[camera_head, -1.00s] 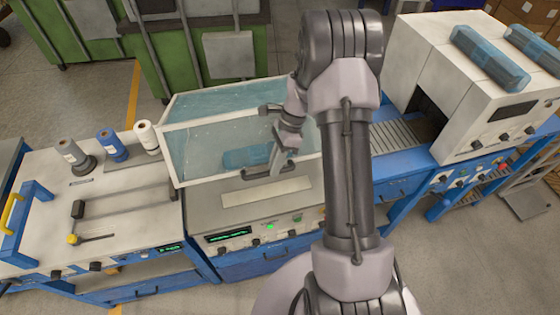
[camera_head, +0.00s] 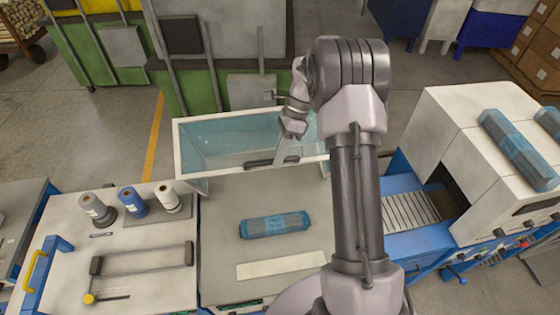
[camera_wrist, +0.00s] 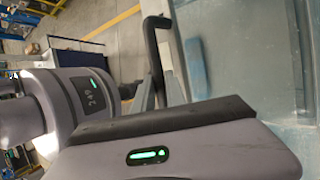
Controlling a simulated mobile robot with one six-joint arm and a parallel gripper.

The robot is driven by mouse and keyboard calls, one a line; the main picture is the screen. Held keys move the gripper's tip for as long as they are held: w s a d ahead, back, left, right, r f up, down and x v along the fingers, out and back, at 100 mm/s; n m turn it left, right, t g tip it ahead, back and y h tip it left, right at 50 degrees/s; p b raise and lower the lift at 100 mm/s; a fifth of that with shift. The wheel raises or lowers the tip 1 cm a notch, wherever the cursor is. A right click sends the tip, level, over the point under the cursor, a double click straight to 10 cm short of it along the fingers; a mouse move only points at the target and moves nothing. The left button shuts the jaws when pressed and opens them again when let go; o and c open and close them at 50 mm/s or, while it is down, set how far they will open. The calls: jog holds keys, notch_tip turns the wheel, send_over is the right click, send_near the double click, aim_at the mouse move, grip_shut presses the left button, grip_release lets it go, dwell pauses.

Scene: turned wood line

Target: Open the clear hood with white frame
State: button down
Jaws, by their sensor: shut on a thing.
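My gripper (camera_head: 281,160) is shut on the hood's dark handle (camera_head: 258,164) at the frame's lower edge. In the wrist view the dark handle (camera_wrist: 154,50) runs down to the gripper fingers (camera_wrist: 160,92), and the hood's clear panel (camera_wrist: 250,50) fills the right side. A blue wrapped roll (camera_head: 275,225) lies uncovered on the grey bed (camera_head: 222,205).
A white sealing tunnel (camera_head: 465,140) with a roller conveyor (camera_head: 408,212) stands at the right. Green machinery (camera_head: 180,70) stands close behind the hood.

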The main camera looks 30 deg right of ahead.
jog(key=shift+w+d, duration=0.15)
jog(key=shift+w, duration=0.2)
jog(key=c, duration=1.5)
grip_release()
jog(key=shift+c, duration=0.2)
jog(key=shift+o, duration=0.9)
jog(key=shift+w+f, duration=0.1)
jog(key=shift+w, duration=0.3)
jog(key=shift+s+d+r, duration=0.1)
jog(key=shift+s+r, duration=0.1)
jog(key=shift+r, duration=0.15)
jog(key=p+v, duration=0.3)
jog(key=v, duration=1.4)
jog(key=shift+w, duration=0.2)
jog(key=shift+f, duration=0.2)
